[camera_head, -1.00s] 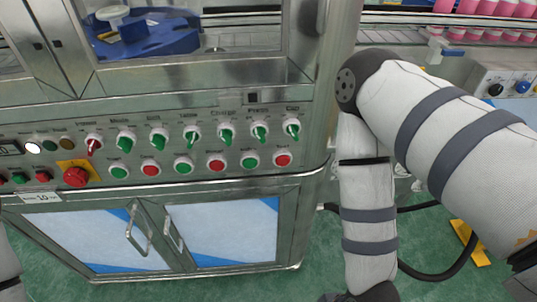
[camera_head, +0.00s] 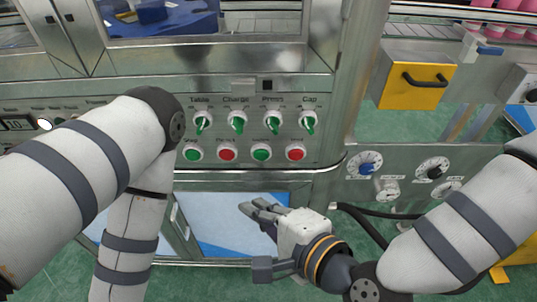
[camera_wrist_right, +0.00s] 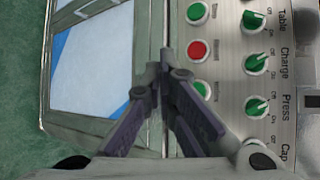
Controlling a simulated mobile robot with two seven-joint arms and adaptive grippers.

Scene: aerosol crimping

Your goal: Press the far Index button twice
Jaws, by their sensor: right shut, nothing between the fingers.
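A row of green and red push buttons sits under the rotary switches on the metal panel. Their small labels are too small to read, so I cannot tell which is an Index button. The green button under Press (camera_head: 261,152) also shows close to the fingertips in the right wrist view (camera_wrist_right: 201,90). The red button under Cap (camera_head: 295,152) is hidden by my gripper in the wrist view. My right gripper (camera_head: 250,208) is shut and empty, below the button row in the head view. My left arm comes in from the left; its gripper is out of view.
Green rotary switches (camera_head: 273,122) stick out above the buttons. Blue-white cabinet doors (camera_head: 232,225) lie below the panel.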

